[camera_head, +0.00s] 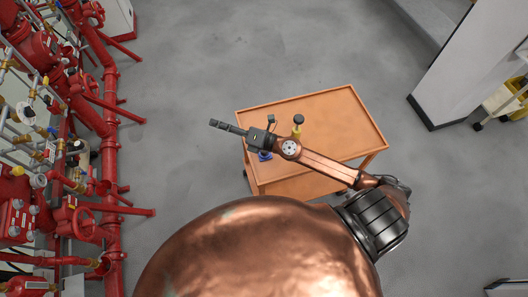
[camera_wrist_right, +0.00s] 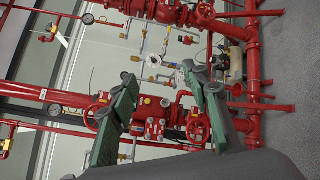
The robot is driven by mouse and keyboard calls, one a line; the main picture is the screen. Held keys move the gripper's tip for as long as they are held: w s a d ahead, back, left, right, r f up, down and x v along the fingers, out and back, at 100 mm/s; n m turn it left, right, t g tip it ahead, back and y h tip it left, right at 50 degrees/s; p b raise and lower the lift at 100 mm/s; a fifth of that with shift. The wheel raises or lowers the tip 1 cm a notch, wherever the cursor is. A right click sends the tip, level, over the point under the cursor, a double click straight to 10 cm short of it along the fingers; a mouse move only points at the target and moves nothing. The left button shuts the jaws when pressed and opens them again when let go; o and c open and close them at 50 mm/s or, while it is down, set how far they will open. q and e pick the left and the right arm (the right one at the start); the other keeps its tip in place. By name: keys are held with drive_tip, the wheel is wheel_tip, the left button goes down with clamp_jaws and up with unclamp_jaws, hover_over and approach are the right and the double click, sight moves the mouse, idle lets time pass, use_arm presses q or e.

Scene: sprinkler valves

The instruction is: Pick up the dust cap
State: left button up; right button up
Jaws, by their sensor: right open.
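My right gripper (camera_head: 217,125) reaches left past the left edge of the orange cart in the head view. In the right wrist view its two green-padded fingers (camera_wrist_right: 160,75) are apart, with nothing between them; red pipework shows beyond. On the cart stand a yellow item with a round black top (camera_head: 298,122) and a blue item (camera_head: 265,155), partly hidden by my arm. I cannot tell which small part is the dust cap. My left gripper is not in view.
The orange cart (camera_head: 345,115) has a mostly bare top. A wall of red pipes and valves (camera_head: 108,130) stands at the left, with pipes sticking out over the floor. Grey floor (camera_head: 190,60) is clear between them. A white cabinet (camera_head: 465,65) stands at the right.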

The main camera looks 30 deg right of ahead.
wheel_tip(320, 180, down, 7)
drive_tip(key=s+a+n+g, duration=0.1)
drive_tip(key=n+g, duration=0.3)
drive_tip(key=n, duration=0.1)
drive_tip(key=n+g+h, duration=0.6)
drive_tip(key=h, duration=0.2)
approach(264, 152)
drive_tip(key=x, duration=0.3)
drive_tip(key=shift+w+d+f, duration=0.25)
drive_tip(key=shift+d, duration=0.1)
drive_tip(key=shift+p+x, duration=0.9)
drive_tip(key=shift+x, duration=1.9)
drive_tip(key=shift+w+r, duration=0.1)
drive_tip(key=c, duration=1)
